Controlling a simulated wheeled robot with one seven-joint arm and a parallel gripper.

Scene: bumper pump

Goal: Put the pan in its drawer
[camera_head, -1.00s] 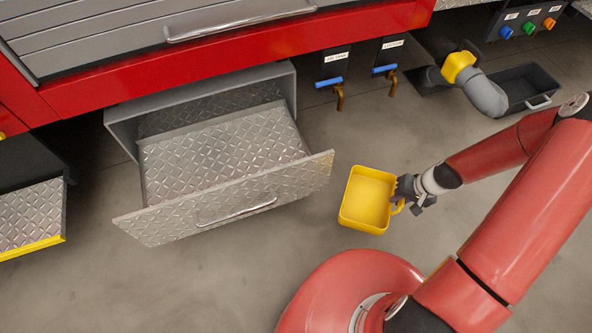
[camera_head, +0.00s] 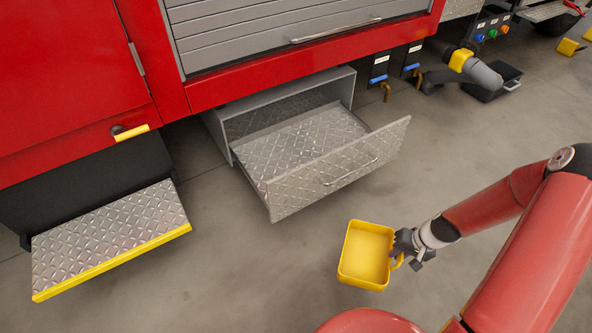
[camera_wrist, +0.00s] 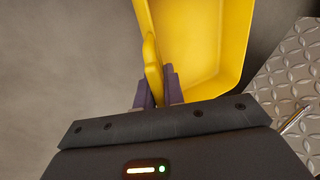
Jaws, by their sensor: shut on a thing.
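The yellow pan (camera_head: 364,257) is a rectangular open tray with a handle on its right side. My gripper (camera_head: 402,252) is shut on that handle and holds the pan above the floor. In the wrist view the fingers (camera_wrist: 158,92) pinch the handle, and the yellow pan (camera_wrist: 205,40) fills the upper middle. The drawer (camera_head: 300,150) under the red truck body is pulled open, with a diamond-plate floor and front panel. It looks empty. The pan is in front of the drawer's front panel, below and right of it in the head view, apart from it.
A diamond-plate step (camera_head: 110,235) with a yellow edge juts out at the left. Blue-handled valves (camera_head: 378,80) hang right of the drawer. A grey pipe with a yellow collar (camera_head: 461,60) and a dark tray (camera_head: 495,85) lie further right. The floor between is clear.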

